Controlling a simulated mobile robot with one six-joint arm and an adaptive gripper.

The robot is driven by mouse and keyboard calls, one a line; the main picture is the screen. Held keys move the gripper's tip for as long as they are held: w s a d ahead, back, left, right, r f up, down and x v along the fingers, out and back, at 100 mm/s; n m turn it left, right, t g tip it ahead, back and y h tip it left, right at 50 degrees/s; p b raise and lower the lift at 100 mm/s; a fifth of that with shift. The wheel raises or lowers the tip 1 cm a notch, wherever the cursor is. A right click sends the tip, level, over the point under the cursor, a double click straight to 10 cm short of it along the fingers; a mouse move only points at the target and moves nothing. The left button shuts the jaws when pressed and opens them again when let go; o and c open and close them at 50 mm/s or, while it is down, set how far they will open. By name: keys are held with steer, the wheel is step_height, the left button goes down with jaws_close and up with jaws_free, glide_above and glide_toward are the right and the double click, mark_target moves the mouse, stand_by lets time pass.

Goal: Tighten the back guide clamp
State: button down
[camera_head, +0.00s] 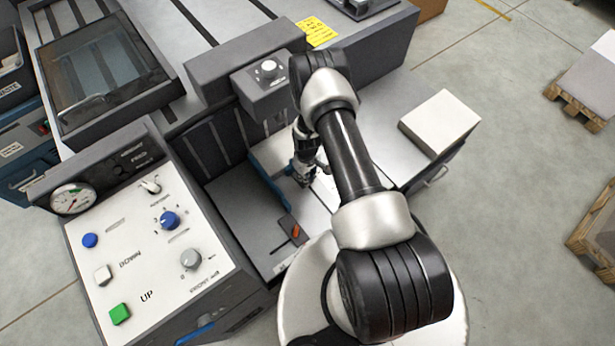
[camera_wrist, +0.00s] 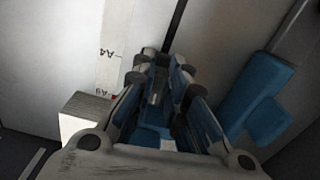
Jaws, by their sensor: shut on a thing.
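In the camera_head view my gripper (camera_head: 303,178) points down into the feed tray (camera_head: 245,215), beside a blue guide (camera_head: 268,178). The camera_wrist view shows my gripper (camera_wrist: 160,92) from behind, its fingers close together around a small dark part, which I take to be the back guide clamp (camera_wrist: 157,98). The fingers hide most of it, and its angle cannot be told. A blue guide piece (camera_wrist: 258,95) lies to the right of the fingers. Another clamp with an orange lever (camera_head: 295,231) sits on a dark block nearer the front of the tray, apart from my gripper.
A control panel (camera_head: 135,255) with knobs and buttons stands at the left. A grey housing with a white knob (camera_head: 268,68) rises behind the tray. A white stack (camera_head: 440,122) lies at the right. A size scale marked A4 (camera_wrist: 112,50) runs left of the fingers.

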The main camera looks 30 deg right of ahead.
steer(key=m+b, duration=0.1)
steer(key=m, duration=0.4)
steer(key=shift+a+m+b, duration=0.3)
steer(key=shift+a+b, duration=0.1)
steer(key=shift+w+a+m, duration=0.1)
steer(key=shift+a+m, duration=0.05)
steer(key=shift+m, duration=0.95)
steer(key=shift+a+m, duration=0.1)
steer(key=shift+m, duration=1)
steer(key=c, duration=1.6)
jaws_free()
step_height(320, 180, up, 12)
